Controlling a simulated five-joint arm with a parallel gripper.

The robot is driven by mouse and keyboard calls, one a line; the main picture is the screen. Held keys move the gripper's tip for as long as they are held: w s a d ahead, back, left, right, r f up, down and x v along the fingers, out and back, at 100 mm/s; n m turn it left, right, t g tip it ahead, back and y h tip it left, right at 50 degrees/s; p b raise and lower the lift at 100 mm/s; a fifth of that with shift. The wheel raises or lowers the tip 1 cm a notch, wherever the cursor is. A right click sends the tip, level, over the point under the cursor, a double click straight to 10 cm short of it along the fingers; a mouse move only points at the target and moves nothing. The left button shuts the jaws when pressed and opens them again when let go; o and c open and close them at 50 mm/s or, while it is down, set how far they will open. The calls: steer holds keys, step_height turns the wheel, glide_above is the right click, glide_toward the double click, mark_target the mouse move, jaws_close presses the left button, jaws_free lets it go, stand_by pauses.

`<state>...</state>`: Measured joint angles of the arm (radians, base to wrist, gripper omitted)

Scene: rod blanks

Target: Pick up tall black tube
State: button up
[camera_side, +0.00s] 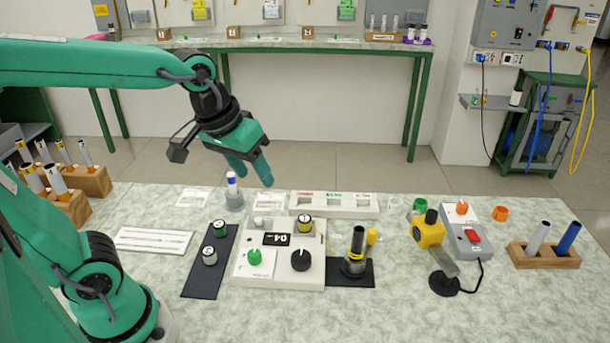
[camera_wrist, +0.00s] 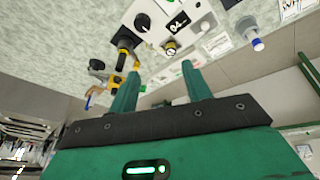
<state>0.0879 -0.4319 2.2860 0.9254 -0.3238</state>
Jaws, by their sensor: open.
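The tall black tube (camera_side: 358,243) stands upright in a dark round holder on a small black mat (camera_side: 364,276), right of the white panel. It has yellow bands near its lower part. In the wrist view, a dark shape with yellow, apparently this tube (camera_wrist: 122,59), shows beyond the left finger. My gripper (camera_side: 252,174) is open and empty, high above the back of the table, up and left of the tube. Its two green fingers (camera_wrist: 161,73) are spread apart in the wrist view and touch nothing.
The white panel (camera_side: 308,273) with knobs lies left of the tube. A yellow device (camera_side: 428,232) on a black stand and a grey box (camera_side: 466,236) with a red switch are to its right. A blue-capped vial (camera_side: 233,190) stands below my gripper. The front right table is clear.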

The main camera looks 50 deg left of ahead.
steer(key=w+d+f+n+g, duration=0.2)
steer(key=w+d+f+n, duration=0.3)
steer(key=w, duration=0.5)
steer(key=n+g, duration=0.2)
glide_above(357, 245)
steer(key=a, duration=0.1)
steer(key=f, duration=0.6)
steer(key=shift+w+a+f, duration=0.2)
steer(key=shift+f, duration=0.15)
steer(key=shift+w+d+f, duration=0.2)
steer(key=shift+d+f, duration=0.05)
steer(key=shift+f, duration=0.1)
steer(key=shift+d+f, duration=0.1)
steer(key=shift+f, duration=3.8)
steer(key=shift+w, duration=0.1)
jaws_close()
steer(key=shift+r, duration=0.2)
